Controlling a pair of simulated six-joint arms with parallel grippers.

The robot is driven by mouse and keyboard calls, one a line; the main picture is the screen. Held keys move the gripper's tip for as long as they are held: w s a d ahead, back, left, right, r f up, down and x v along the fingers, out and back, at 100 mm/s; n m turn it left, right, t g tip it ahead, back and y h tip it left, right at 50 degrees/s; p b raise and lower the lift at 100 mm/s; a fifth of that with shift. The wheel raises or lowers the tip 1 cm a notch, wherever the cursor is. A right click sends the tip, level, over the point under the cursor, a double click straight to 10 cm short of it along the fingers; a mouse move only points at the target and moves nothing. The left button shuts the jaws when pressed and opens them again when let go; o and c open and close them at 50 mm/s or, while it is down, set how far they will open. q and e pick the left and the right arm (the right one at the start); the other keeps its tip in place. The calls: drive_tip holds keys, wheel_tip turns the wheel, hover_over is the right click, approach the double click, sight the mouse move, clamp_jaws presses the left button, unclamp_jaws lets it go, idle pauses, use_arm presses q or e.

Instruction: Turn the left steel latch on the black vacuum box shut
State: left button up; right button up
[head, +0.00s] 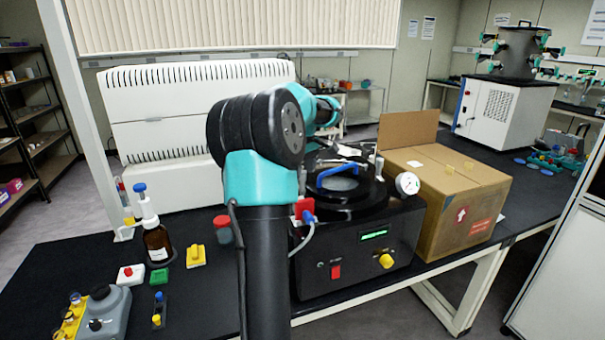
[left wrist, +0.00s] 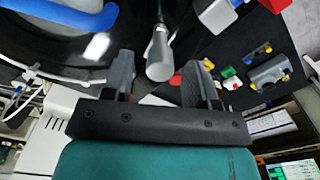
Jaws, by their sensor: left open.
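The black vacuum box (head: 345,277) stands on the bench, with a round black lid and a blue handle (head: 340,173) on top. Its left steel latch (head: 302,181) shows just right of my arm in the head view. In the left wrist view the latch (left wrist: 160,52) is a grey rounded bar, its end in the gap between my fingers. My left gripper (left wrist: 157,70) is open, one finger on each side of the latch; I cannot tell whether either touches it. The head view hides these fingers behind my arm. The right steel latch (head: 379,166) sticks upright. My right gripper is not in view.
A red valve (head: 304,208) with a blue fitting and hose sits at the box's left corner, close to my arm. A gauge (head: 407,184) is at its right. A cardboard box (head: 450,215) stands on the right. A brown bottle (head: 157,243) and small items are on the left.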

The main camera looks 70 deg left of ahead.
use_arm(q)
drive_tip(key=shift+f, duration=0.65)
drive_tip(key=c, duration=0.9)
